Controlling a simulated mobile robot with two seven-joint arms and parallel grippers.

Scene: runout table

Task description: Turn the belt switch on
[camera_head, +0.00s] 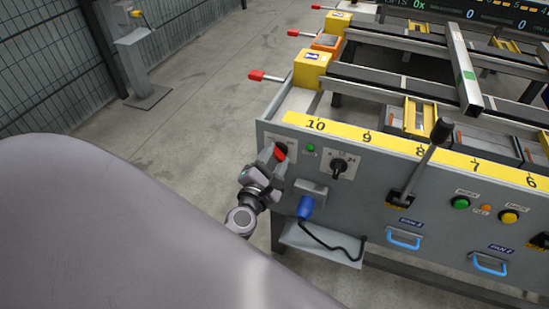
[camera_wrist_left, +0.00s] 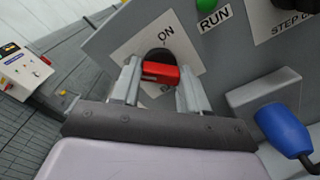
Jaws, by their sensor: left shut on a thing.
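The belt switch has a red handle (camera_head: 280,154) on a dark round base, at the left end of the grey front panel (camera_head: 380,200). In the left wrist view the red handle (camera_wrist_left: 161,73) lies nearly level across the picture, below the word ON on its white plate (camera_wrist_left: 190,58). A second label below the handle is mostly hidden. My left gripper (camera_head: 273,155) reaches the switch from the left and front. In the wrist view its two fingers (camera_wrist_left: 160,85) stand on either side of the red handle, shut on it. My right gripper is not in view.
A green RUN light (camera_head: 310,147) and a black selector knob (camera_head: 339,166) sit right of the switch. A blue plug-like part (camera_head: 305,207) with a black cable is below. A black-knobbed lever (camera_head: 424,155) stands further right.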

